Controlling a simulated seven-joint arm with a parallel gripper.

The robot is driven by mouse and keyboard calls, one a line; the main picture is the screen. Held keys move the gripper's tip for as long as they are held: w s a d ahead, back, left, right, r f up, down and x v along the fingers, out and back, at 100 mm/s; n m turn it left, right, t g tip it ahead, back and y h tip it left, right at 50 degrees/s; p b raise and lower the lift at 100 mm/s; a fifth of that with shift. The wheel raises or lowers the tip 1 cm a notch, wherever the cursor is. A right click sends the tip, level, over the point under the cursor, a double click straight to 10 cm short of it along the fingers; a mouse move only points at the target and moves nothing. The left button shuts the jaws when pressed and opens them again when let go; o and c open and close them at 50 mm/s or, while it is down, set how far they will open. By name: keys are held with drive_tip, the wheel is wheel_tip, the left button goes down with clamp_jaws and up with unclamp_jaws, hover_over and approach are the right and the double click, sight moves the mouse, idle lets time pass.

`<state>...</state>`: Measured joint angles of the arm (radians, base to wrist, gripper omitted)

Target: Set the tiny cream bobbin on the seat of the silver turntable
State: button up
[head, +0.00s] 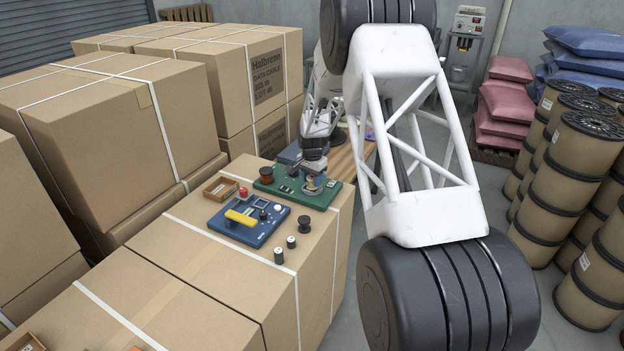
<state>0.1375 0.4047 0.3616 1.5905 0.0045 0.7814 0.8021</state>
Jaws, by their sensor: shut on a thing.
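My gripper (313,172) is at the far end of the arm, low over the green board (328,198) on the cardboard box. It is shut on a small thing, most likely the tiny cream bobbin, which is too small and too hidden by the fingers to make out. The silver turntable (312,189) is on the right part of the green board, directly below my gripper. I cannot tell whether the held thing touches its seat.
A blue panel with a yellow handle (241,217), a black spool (304,224) and two small pale-topped bobbins (279,256) (291,242) stand nearer on the box. A copper spool (266,175) is left on the board. Tall cartons (165,110) rise at left.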

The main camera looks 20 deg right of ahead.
sight(312, 177)
drive_tip(key=shift+f, duration=0.3)
drive_tip(key=o, duration=0.9)
drive_tip(key=shift+r, duration=0.15)
wheel_tip(312, 177, up, 12)
drive_tip(key=shift+r, duration=0.15)
idle(0.6)
